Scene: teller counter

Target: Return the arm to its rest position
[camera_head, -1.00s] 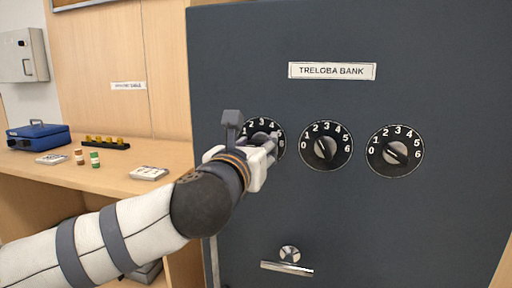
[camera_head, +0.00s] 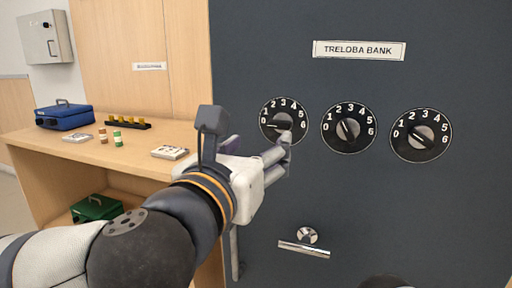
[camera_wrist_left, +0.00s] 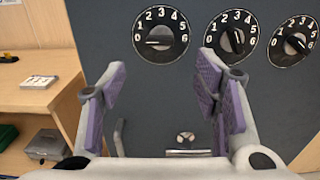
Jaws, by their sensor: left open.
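My left gripper (camera_head: 285,152) is open and empty in front of the dark safe door (camera_head: 350,200). In the head view its fingertips overlap the lower edge of the left dial (camera_head: 283,115). In the left wrist view the two purple-padded fingers (camera_wrist_left: 160,82) stand wide apart with nothing between them, and the left dial (camera_wrist_left: 160,33) shows clear above the gap. Its pointer lies nearly level, close to 0. The middle dial (camera_head: 348,128) and right dial (camera_head: 421,136) have pointers tilted up to the left. My right gripper is not in view.
A chrome handle (camera_head: 304,250) sits low on the door. The wooden counter (camera_head: 60,147) at left holds a blue cash box (camera_head: 64,117), a black tray (camera_head: 127,123), small rolls and banknote stacks (camera_head: 170,152). A green box (camera_head: 96,208) is on the shelf below.

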